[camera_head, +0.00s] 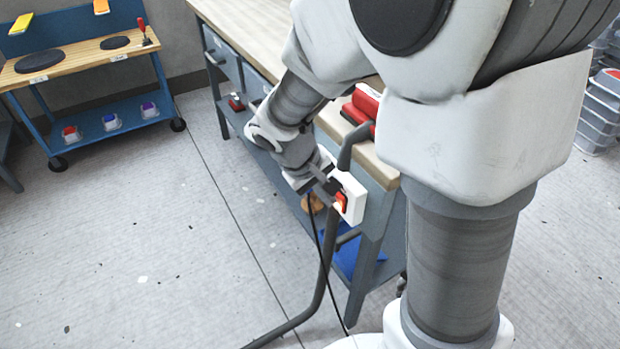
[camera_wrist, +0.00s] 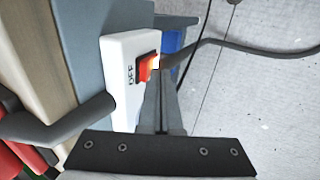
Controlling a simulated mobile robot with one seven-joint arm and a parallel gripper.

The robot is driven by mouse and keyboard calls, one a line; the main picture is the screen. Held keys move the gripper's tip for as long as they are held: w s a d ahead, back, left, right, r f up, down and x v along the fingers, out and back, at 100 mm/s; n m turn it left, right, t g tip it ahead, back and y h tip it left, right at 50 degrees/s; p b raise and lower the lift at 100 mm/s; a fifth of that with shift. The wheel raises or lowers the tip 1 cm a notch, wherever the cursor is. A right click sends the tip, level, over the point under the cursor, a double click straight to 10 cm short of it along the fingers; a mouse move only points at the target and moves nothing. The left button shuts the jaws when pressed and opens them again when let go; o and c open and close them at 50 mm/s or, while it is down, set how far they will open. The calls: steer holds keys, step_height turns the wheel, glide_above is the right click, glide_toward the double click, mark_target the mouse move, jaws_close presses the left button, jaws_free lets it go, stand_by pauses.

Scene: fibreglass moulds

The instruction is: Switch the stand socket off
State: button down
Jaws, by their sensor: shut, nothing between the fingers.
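The stand socket is a white box (camera_head: 351,207) on a dark bent-tube stand (camera_head: 323,270), beside the workbench end. Its red-orange rocker switch (camera_head: 341,201) glows. In the wrist view the white box (camera_wrist: 117,90) bears the letters "OFF" beside the glowing switch (camera_wrist: 147,67). My gripper (camera_wrist: 163,90) is shut and empty, its fingertips right at the lower right edge of the switch. I cannot tell whether they touch it. In the head view my gripper (camera_head: 328,186) is at the box's left side, and its fingertips are partly hidden.
The wooden-topped workbench (camera_head: 232,22) stands behind the socket, with red items (camera_head: 362,103) on top. A black cable (camera_head: 316,240) hangs by the stand. A blue trolley (camera_head: 90,85) is at upper left, and clear boxes (camera_head: 600,110) are stacked at right. The floor at left is clear.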

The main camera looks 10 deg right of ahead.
steer(key=shift+w+d+r, duration=0.15)
steer(key=shift+d, duration=0.25)
steer(key=shift+r+p, duration=0.75)
steer(key=shift+r, duration=0.05)
steer(key=shift+a, duration=0.1)
